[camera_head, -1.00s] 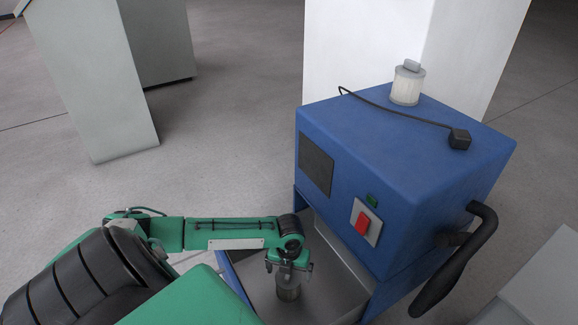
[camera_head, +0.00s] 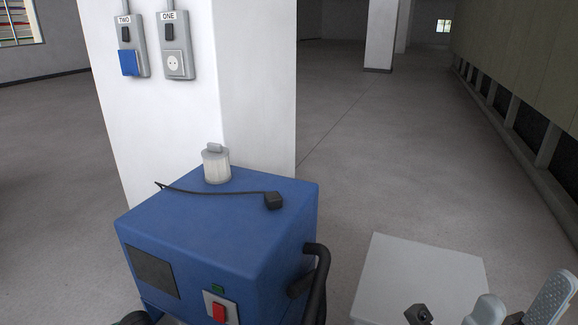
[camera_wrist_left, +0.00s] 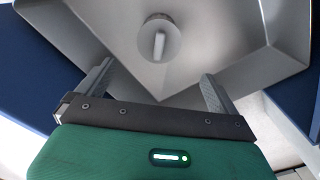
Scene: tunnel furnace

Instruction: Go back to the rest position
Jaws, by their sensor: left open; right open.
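My right gripper (camera_head: 522,297) shows at the bottom right of the head view, with its pale grey fingers apart and nothing seen between them. My left gripper (camera_wrist_left: 156,72) is open and empty in the left wrist view. Beyond its fingertips, a small round metal container (camera_wrist_left: 148,38) with a bar-shaped handle sits in a grey metal tray (camera_wrist_left: 255,65). The container is apart from the fingers. The left gripper cannot be made out in the head view.
The blue furnace (camera_head: 190,235) carries a lidded canister (camera_head: 216,168) and a cable with a black plug (camera_head: 272,201). A black handle (camera_head: 318,280) juts from its right side. A pale box (camera_head: 420,275) stands right. Sockets hang on the white pillar (camera_head: 245,80). Open floor (camera_head: 400,160) lies behind.

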